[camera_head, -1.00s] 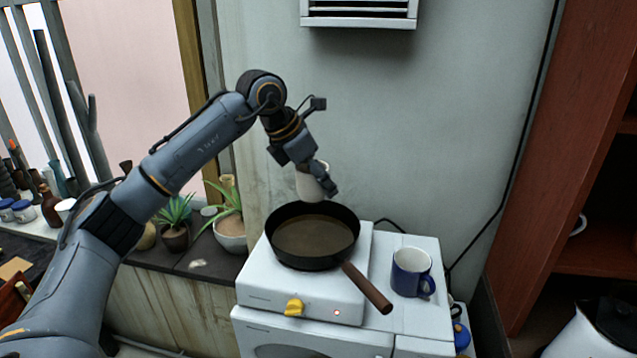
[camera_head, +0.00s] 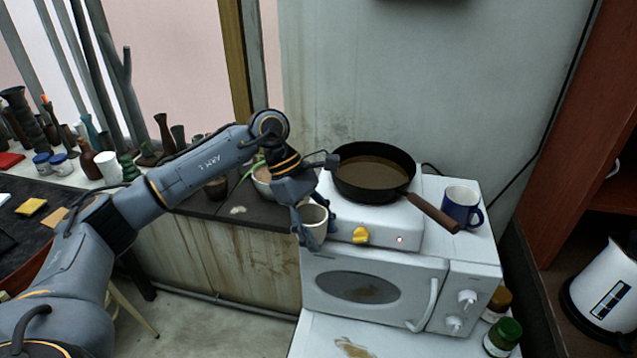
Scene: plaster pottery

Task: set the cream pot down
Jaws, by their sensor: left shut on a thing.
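The cream pot (camera_head: 313,214) is a small, pale, open-topped vessel, seen from above in front of the left front corner of the stove top. My left gripper (camera_head: 311,226) is shut on it, with a finger on each side. The pot looks roughly upright with its mouth up. It appears held in the air in front of the white oven, not resting on a surface. Its base is partly hidden by the fingers. My right gripper is not in view.
A black pan (camera_head: 373,172) with brown liquid sits on the white hot plate (camera_head: 395,225), its handle pointing right. A blue mug (camera_head: 461,207) stands right of it. The white oven (camera_head: 365,285) is below. Potted plants, jars and vases line the ledge at left. A white kettle (camera_head: 606,290) stands right.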

